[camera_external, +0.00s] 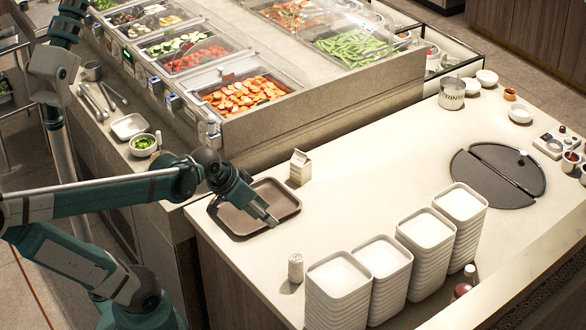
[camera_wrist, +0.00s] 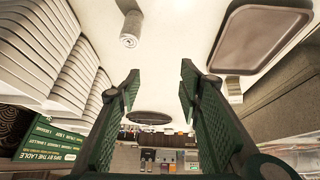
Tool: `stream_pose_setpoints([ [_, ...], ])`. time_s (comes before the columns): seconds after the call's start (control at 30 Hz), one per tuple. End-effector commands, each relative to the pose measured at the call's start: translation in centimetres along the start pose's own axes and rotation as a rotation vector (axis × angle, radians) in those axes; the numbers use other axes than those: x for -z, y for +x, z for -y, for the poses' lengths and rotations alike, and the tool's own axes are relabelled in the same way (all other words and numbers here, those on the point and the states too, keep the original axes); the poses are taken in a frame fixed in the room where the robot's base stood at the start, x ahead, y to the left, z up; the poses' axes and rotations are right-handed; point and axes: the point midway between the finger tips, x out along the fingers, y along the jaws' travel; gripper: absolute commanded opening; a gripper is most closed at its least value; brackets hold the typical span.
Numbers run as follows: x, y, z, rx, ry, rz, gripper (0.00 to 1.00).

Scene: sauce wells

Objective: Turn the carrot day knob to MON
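In the external view, sliced carrots (camera_external: 243,96) lie in the nearest well of the salad counter. A small unit (camera_external: 209,132) sits on the counter front below the carrots, at its near left corner. It seems to be the carrot day knob, but its setting is too small to read. My gripper (camera_external: 272,219) is over the worktop by the brown tray's near edge, to the right of and below that unit and well apart from it. In the wrist view my gripper (camera_wrist: 158,88) is open, with nothing between the fingers. The knob does not show there.
Stacks of white containers (camera_external: 340,280) line the worktop's front. Similar units (camera_external: 173,102) sit along the counter front. A bowl of greens (camera_external: 143,144) stands on the ledge.

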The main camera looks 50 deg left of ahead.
Motion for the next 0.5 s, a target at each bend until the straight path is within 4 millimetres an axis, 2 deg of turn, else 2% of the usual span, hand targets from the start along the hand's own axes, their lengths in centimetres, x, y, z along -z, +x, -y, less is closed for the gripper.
stream_pose_setpoints([
  [0.5, 5.3, 2.0, 4.0, -0.142, 0.031, 0.010, 0.36],
])
